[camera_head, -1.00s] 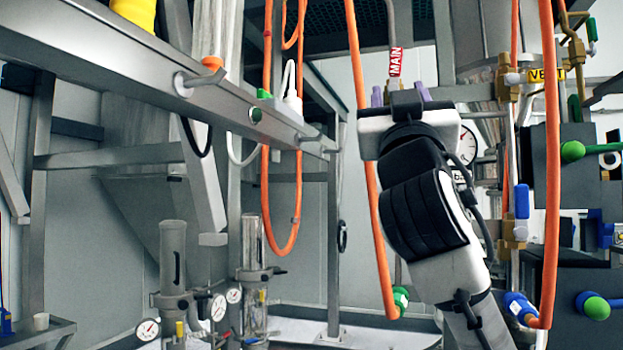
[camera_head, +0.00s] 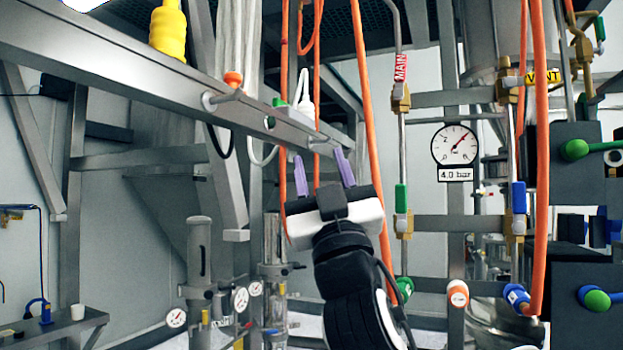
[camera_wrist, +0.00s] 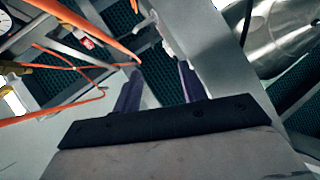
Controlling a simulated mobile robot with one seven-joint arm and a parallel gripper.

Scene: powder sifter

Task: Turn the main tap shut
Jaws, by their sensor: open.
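Lower on the same pipe is a tap with a green lever (camera_head: 401,198), upright along the pipe, and a brass body (camera_head: 403,224). My gripper (camera_head: 322,169) is open and empty, its purple fingers pointing up, left of this pipe and apart from the tap in the picture. In the wrist view, the open fingers (camera_wrist: 160,80) have nothing between them; a small red-and-white tag (camera_wrist: 84,41) shows at upper left.
An orange hose (camera_head: 368,120) hangs between my gripper and the MAIN pipe in the picture. A gauge (camera_head: 455,145) reading 4.0 bar is right of the pipe. A steel beam (camera_head: 150,75) crosses the upper left.

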